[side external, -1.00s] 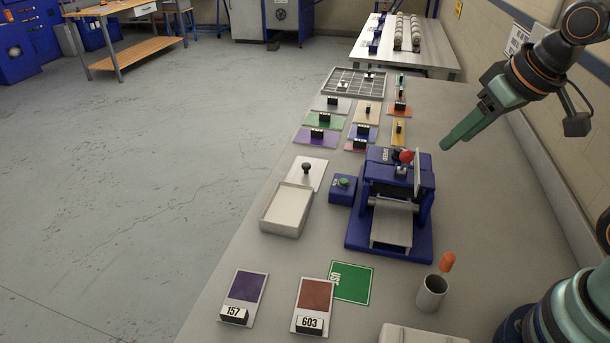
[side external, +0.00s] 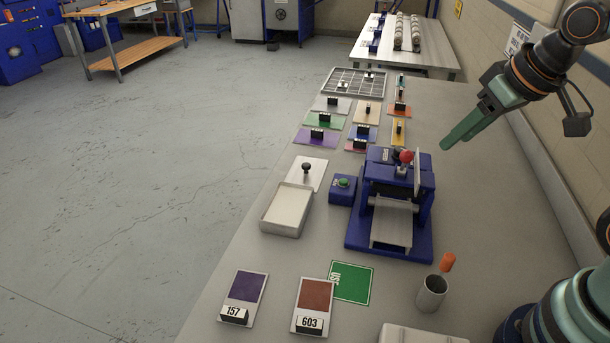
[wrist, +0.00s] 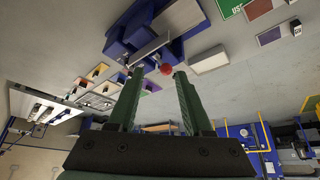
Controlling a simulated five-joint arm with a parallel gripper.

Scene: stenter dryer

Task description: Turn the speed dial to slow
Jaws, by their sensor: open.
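The blue stenter dryer (side external: 368,225) stands on the bench, with a grey sloping plate at its front. A red ball knob (side external: 406,157) sits on its top, above a small grey part. A small dark label lies to the left of the knob; the dial's pointer is too small to read. My gripper (side external: 446,144) is to the right of the dryer's top, apart from it and empty. In the wrist view its two green fingers (wrist: 160,74) are spread. The red knob (wrist: 166,69) shows between and beyond their tips, and the blue dryer (wrist: 125,35) shows at upper left.
A blue box with a green button (side external: 343,184) and a white tray (side external: 286,210) stand left of the dryer. Several coloured cards lie behind. The wall runs along the right.

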